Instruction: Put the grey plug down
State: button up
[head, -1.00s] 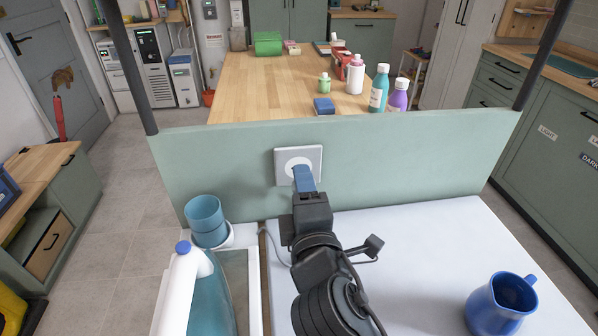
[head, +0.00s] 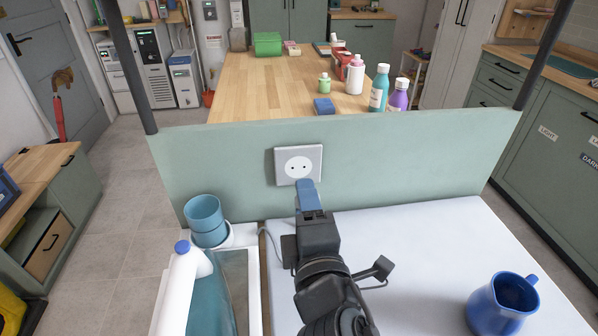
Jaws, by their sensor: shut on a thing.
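My gripper (head: 306,188), with blue fingers seen from behind, is just below and in front of the wall socket (head: 298,165). It is shut on the grey plug, which the fingers hide from this camera. A thin grey cord (head: 272,245) runs down beside the gripper to the white worktop (head: 430,255). The socket is a grey square plate with a round white face, and its two holes show bare.
A blue jug (head: 502,303) stands on the worktop at the right. A teal cup (head: 204,214) and a white bottle with a blue cap (head: 180,285) stand at the left near a basin. The green panel (head: 410,160) rises behind the worktop, whose middle right is clear.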

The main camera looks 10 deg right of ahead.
jog(key=shift+s, duration=0.35)
dwell(0.3)
jog(key=o, duration=1.5)
jog(key=shift+c, duration=0.2)
jog(key=shift+s, duration=0.1)
